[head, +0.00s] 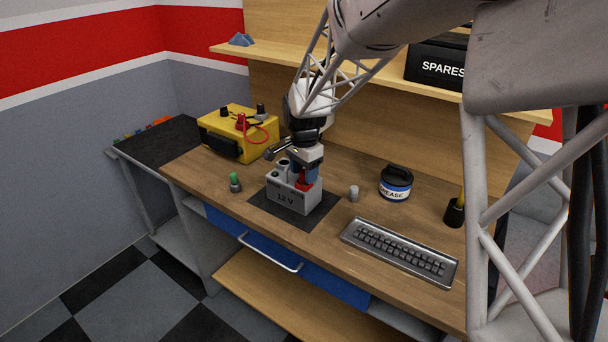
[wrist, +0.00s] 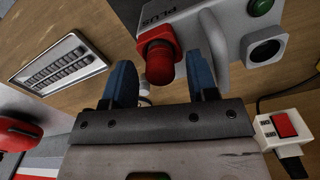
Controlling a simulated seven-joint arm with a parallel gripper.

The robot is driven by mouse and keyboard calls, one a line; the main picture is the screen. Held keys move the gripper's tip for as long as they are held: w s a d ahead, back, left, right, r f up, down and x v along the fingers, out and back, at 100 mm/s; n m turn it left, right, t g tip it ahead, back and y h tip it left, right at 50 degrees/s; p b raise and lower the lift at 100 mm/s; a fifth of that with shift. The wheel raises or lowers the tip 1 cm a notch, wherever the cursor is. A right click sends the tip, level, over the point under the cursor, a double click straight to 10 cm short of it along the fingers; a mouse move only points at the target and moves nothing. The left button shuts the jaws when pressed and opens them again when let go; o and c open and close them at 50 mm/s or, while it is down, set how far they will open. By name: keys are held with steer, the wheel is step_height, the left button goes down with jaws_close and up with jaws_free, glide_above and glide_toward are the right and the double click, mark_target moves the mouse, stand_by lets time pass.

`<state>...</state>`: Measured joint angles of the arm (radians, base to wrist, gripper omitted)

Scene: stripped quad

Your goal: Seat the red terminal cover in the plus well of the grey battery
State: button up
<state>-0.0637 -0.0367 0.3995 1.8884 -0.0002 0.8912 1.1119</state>
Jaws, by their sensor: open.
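The grey battery (head: 292,198), marked 12 V, stands on a dark mat (head: 262,206) on the bench. The red terminal cover (head: 304,184) is at its plus end. In the wrist view the cover (wrist: 158,62) stands upright at the spot beside the word PLUS; its base is partly visible, and I cannot tell how deep it sits. My gripper (head: 308,174) is just above the battery, its blue fingers open on either side of the cover. In the wrist view there are gaps between the fingers (wrist: 160,82) and the cover.
A green-topped piece (head: 235,182) stands left of the battery and a small grey cylinder (head: 353,193) right of it. A yellow box (head: 238,133) with a red lead is behind left. A grease tin (head: 396,183), keyboard (head: 400,252) and black cup (head: 454,213) are to the right.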

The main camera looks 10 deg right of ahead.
step_height(320, 180, up, 11)
stand_by(0.5)
steer(key=shift+s, duration=0.1)
stand_by(0.5)
steer(key=s+d+n+t, duration=0.1)
steer(key=s+n, duration=0.5)
steer(key=s, duration=1.2)
steer(key=s+d+n+t, duration=0.1)
steer(key=s+d+n, duration=0.2)
steer(key=s, duration=1.6)
steer(key=n, duration=0.2)
steer(key=shift+d+n+t, duration=0.3)
steer(key=shift+d+n, duration=0.05)
steer(key=shift+n, duration=0.05)
